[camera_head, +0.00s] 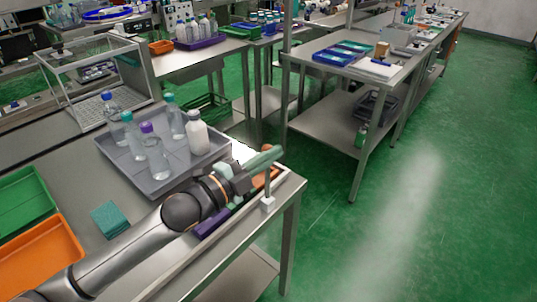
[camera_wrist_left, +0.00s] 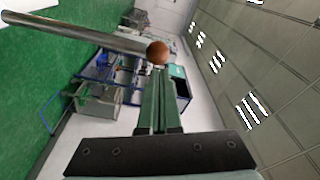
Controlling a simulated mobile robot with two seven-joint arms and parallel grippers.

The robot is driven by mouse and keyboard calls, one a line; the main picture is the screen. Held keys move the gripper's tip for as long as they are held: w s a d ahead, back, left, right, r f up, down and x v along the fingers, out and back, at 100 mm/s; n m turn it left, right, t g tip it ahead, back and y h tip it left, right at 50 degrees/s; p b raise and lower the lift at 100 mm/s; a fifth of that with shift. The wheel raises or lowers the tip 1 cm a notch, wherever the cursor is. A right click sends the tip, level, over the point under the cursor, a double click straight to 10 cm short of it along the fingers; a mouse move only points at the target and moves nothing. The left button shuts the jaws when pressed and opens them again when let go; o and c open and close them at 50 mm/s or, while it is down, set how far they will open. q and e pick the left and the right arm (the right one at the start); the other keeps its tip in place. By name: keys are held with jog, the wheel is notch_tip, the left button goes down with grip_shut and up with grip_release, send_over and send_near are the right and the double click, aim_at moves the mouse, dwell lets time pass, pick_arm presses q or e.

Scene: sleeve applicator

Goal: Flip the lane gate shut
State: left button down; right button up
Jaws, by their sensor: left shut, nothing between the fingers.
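A thin upright metal rod (camera_head: 268,185) stands on a small white block (camera_head: 268,204) at the table's right edge. In the left wrist view the rod (camera_wrist_left: 80,32) ends in a brown ball (camera_wrist_left: 158,53), near the fingertips; I cannot tell if they touch. I take this to be the gate's lever. The shut fingers also show in the wrist view (camera_wrist_left: 160,80). An orange-brown piece (camera_head: 262,178) lies behind the rod. My right gripper is out of view.
A grey tray (camera_head: 166,183) with several bottles stands behind my left arm. A purple block (camera_head: 212,222) lies beside the forearm. A teal pad (camera_head: 109,219), an orange tray (camera_head: 40,260) and a green tray (camera_head: 22,203) are at left. Open floor lies right of the table.

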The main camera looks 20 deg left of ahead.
pick_arm(q)
jog(key=shift+a+f, duration=0.1)
jog(key=shift+a, duration=0.1)
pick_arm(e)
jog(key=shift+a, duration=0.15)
pick_arm(q)
jog(key=shift+w+a, duration=0.1)
jog(key=shift+a, duration=0.05)
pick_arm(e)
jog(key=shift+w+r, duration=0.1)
